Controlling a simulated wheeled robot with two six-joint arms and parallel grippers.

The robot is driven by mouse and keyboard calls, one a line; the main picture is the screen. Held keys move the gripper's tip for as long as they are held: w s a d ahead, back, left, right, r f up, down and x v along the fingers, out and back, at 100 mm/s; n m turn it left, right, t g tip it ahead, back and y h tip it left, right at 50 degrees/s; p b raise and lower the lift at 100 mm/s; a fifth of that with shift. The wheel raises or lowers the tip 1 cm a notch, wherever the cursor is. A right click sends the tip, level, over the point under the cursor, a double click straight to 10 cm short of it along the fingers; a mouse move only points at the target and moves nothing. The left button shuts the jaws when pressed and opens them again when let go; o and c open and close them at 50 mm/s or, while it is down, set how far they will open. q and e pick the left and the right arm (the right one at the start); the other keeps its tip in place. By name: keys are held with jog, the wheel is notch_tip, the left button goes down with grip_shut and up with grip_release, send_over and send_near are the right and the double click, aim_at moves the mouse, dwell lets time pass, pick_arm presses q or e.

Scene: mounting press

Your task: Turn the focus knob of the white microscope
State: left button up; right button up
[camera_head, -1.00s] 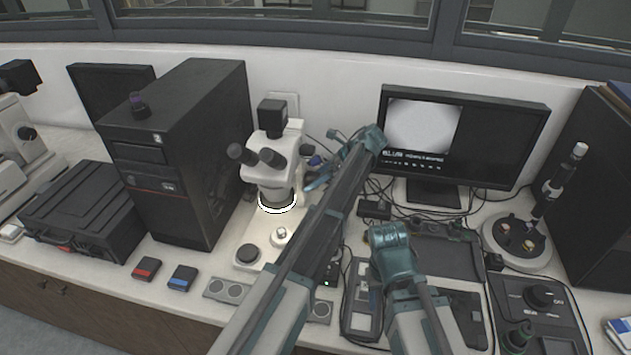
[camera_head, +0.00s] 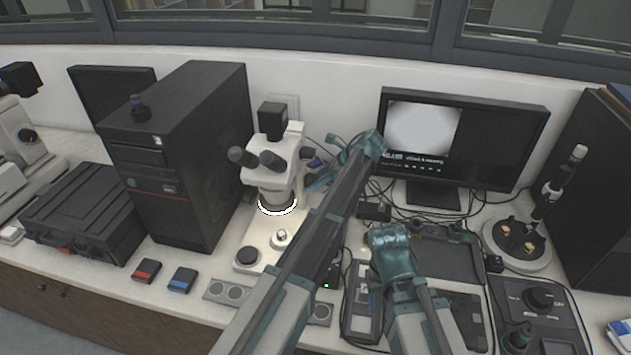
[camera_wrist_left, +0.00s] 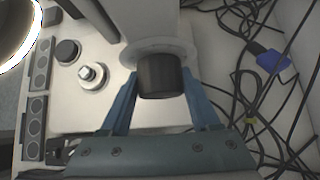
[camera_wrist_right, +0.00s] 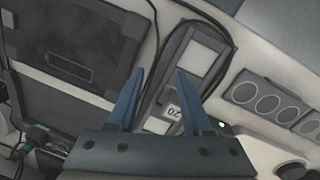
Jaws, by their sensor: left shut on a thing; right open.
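The white microscope (camera_head: 288,150) stands on the bench left of centre, with black eyepieces and a lit ring under its head. Its black focus knob (camera_wrist_left: 159,75), with a pale collar, shows in the left wrist view. My left gripper (camera_wrist_left: 160,88) has its blue fingers on either side of this knob and is shut on it. In the head view the left gripper (camera_head: 318,178) is at the right side of the microscope, and the knob is mostly hidden there. My right gripper (camera_wrist_right: 158,80) is open and empty above a grey device with a label.
A black computer tower (camera_head: 185,150) stands left of the microscope and a monitor (camera_head: 460,135) at the back right. Loose cables (camera_wrist_left: 260,110) lie right of the microscope. A black tray (camera_head: 445,258) and a control box (camera_head: 540,305) occupy the right bench.

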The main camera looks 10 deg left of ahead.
pick_arm(q)
jog(key=shift+s+f+n+t+b, duration=0.15)
jog(key=shift+n+t, duration=0.15)
jog(key=shift+t, duration=0.3)
jog(key=shift+s+r+n+t+b, duration=0.15)
jog(key=shift+n+t, duration=0.15)
jog(key=shift+t, duration=0.3)
pick_arm(e)
jog(key=shift+f, duration=0.3)
pick_arm(q)
jog(key=shift+w+f+n+t+b, duration=0.1)
jog(key=shift+n+t+b, duration=0.4)
jog(key=shift+t, duration=0.5)
pick_arm(e)
jog(key=shift+f, duration=0.5)
pick_arm(q)
jog(key=shift+w, duration=0.1)
jog(key=o, duration=1.4)
jog(key=shift+c, duration=0.2)
jog(key=shift+r, duration=0.2)
